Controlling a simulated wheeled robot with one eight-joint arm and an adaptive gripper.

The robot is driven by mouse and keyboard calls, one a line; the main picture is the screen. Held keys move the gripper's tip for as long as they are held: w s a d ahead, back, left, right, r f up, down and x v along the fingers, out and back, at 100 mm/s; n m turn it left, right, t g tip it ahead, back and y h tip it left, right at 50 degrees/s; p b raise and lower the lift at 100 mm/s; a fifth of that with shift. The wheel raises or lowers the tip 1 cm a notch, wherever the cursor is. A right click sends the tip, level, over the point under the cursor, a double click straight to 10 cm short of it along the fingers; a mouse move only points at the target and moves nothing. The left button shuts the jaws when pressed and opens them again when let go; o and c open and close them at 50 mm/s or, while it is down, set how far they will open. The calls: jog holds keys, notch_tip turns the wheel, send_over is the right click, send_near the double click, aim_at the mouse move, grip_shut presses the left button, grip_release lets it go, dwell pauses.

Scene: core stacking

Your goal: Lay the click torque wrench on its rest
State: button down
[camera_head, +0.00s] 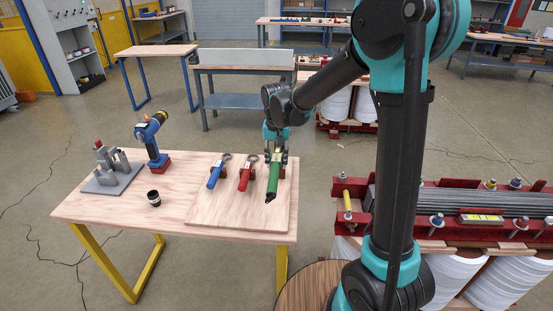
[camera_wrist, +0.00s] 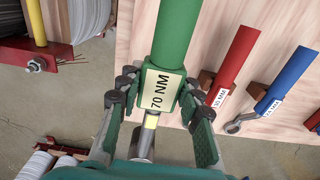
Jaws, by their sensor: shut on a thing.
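The green-handled torque wrench (camera_head: 272,181) with a "70 NM" label is in my gripper (camera_head: 277,152), above the right part of the wooden board (camera_head: 225,221). In the wrist view my gripper (camera_wrist: 155,112) has its fingers on both sides of the green wrench (camera_wrist: 178,35) near the label; its metal shaft runs down between them. A red wrench (camera_head: 245,178) and a blue wrench (camera_head: 214,176) lie side by side to its left, on small brown rests. In the wrist view the red wrench (camera_wrist: 236,58) and blue wrench (camera_wrist: 290,78) are to the right. Whether the green wrench touches a rest is unclear.
The board lies on a wooden table (camera_head: 110,214). A cordless drill (camera_head: 152,140), a black cup-like part (camera_head: 153,198) and a grey fixture (camera_head: 112,172) stand on the left. A red frame with grey bars (camera_head: 455,200) is at right. The board's front is clear.

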jog(key=shift+f, duration=2.7)
jog(key=c, duration=1)
grip_release()
jog(key=shift+o, duration=0.2)
jog(key=r, duration=1.2)
jog(key=shift+s, duration=0.2)
